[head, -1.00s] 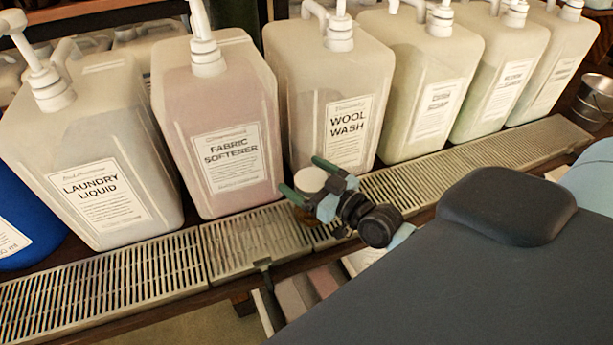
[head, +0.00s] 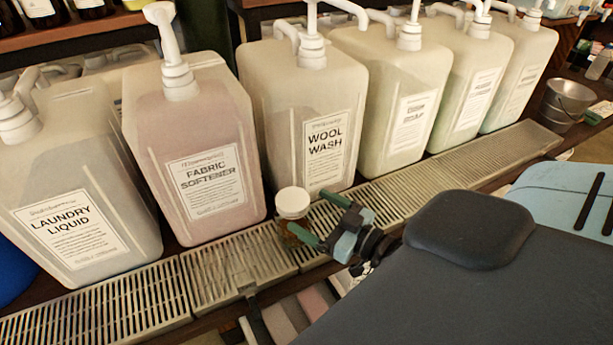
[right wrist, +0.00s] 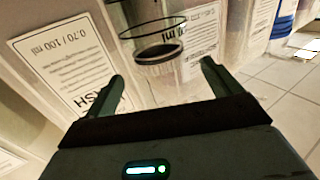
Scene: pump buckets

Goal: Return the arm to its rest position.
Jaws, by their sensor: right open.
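My right gripper (head: 311,212) is open, with its two green fingers pointing at a small jar (head: 292,204) with a white lid and amber lower part. The jar stands upright on the slatted drip tray (head: 217,282), in front of the fabric softener and wool wash containers. The fingertips are close beside the jar; I cannot tell whether they touch it. In the right wrist view the open gripper (right wrist: 163,78) shows both fingers apart, with a clear round vessel beyond and between them. My left gripper is not in view.
Behind the tray stand large pump containers: laundry liquid (head: 75,190), fabric softener (head: 195,145), wool wash (head: 300,110) and several more to the right. A metal bucket (head: 566,103) stands at the tray's right end. The tray right of my gripper is clear.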

